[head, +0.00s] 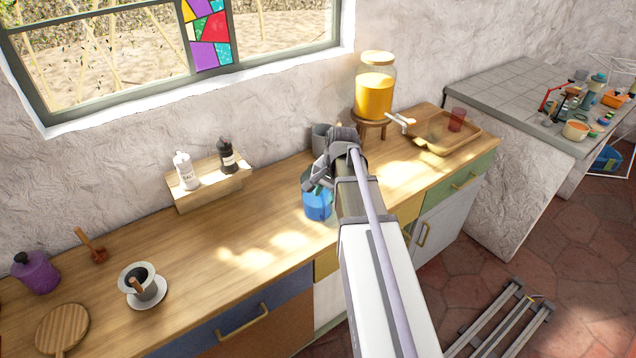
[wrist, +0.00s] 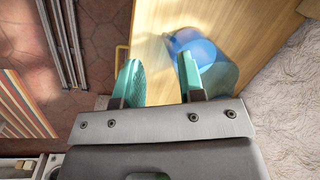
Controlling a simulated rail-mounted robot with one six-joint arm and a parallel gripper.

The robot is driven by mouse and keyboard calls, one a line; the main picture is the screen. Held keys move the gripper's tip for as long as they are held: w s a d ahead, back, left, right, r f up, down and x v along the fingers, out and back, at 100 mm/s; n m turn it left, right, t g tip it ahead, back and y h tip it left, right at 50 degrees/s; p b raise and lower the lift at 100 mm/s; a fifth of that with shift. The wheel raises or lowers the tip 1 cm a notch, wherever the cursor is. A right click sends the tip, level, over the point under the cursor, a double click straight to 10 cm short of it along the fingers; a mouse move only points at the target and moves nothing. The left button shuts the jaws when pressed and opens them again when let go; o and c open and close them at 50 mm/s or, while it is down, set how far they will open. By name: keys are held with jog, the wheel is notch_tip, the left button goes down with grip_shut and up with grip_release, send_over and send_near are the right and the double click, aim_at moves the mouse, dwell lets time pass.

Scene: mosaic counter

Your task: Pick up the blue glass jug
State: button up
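The blue glass jug (head: 318,207) stands on the wooden counter (head: 228,268), partly hidden behind my arm and gripper in the head view. In the wrist view the jug (wrist: 212,54) lies beyond the right finger, which covers part of it. My gripper (head: 314,182) is above and beside the jug in the head view. In the wrist view my gripper (wrist: 158,78) has its two teal fingers apart, with only bare counter showing between them. The jug is not between the fingers. I cannot tell whether the right finger touches it.
A grey mug (head: 321,138) stands behind my gripper. A yellow drink dispenser (head: 375,92) and a wooden tray (head: 468,146) are to the right. A small shelf with two bottles (head: 208,188) is against the wall.

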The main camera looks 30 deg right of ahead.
jog(key=w+d+r+m, duration=0.3)
jog(key=d+m, duration=0.1)
jog(key=m, duration=0.1)
jog(key=m+t+y+b, duration=0.1)
jog(key=m+t+b, duration=0.1)
jog(key=m+b, duration=0.5)
send_over(323, 194)
jog(key=p, duration=0.2)
notch_tip(323, 194, down, 6)
jog(key=shift+r+m, duration=0.2)
jog(key=shift+m, duration=0.8)
jog(key=shift+w+a, duration=0.1)
jog(key=shift+a, duration=0.05)
jog(key=shift+y, duration=0.3)
jog(key=b+x, duration=0.5)
jog(key=shift+f, duration=0.2)
jog(key=shift+r, duration=0.25)
grip_shut()
